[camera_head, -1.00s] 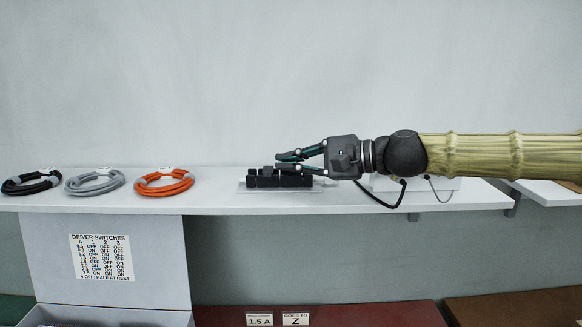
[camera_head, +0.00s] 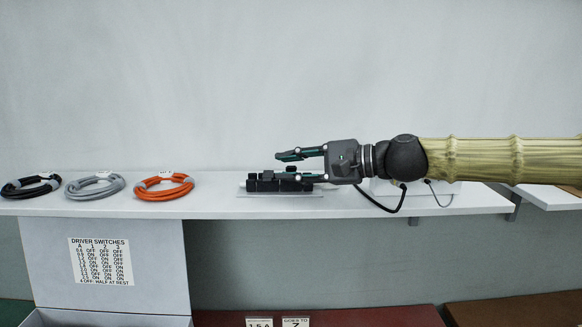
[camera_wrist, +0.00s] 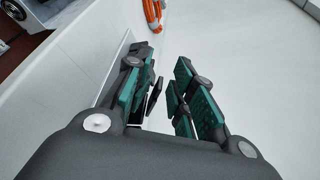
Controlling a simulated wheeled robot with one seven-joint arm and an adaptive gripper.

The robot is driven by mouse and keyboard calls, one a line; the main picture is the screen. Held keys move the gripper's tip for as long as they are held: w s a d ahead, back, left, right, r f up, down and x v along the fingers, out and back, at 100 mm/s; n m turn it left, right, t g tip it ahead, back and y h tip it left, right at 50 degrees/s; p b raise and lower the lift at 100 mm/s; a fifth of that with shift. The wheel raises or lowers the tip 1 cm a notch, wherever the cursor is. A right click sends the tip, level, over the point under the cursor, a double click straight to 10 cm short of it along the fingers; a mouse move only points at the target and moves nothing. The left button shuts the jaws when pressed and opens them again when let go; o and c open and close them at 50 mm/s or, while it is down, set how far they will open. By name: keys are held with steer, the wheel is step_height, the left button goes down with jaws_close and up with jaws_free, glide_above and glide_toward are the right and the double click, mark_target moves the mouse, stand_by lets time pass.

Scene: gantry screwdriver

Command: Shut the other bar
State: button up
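A black block (camera_head: 266,186) with several small raised parts along its top sits on the white shelf in the head view. I cannot tell at this size which raised parts are bars, or whether each is up or down. My gripper (camera_head: 284,165) is level and points left, over the block's right part, with one finger above the other. The lower finger is close to the block's top; I cannot tell whether it touches. In the wrist view my gripper (camera_wrist: 166,82) has its teal-padded fingers apart.
Black (camera_head: 31,186), grey (camera_head: 95,187) and orange (camera_head: 164,187) cable coils lie on the white shelf (camera_head: 210,207) at left. A driver switches chart (camera_head: 101,261) hangs below. A dark cable loops under my wrist. The shelf between the orange coil and the block is clear.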

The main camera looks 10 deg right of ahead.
steer(key=shift+v, duration=3.95)
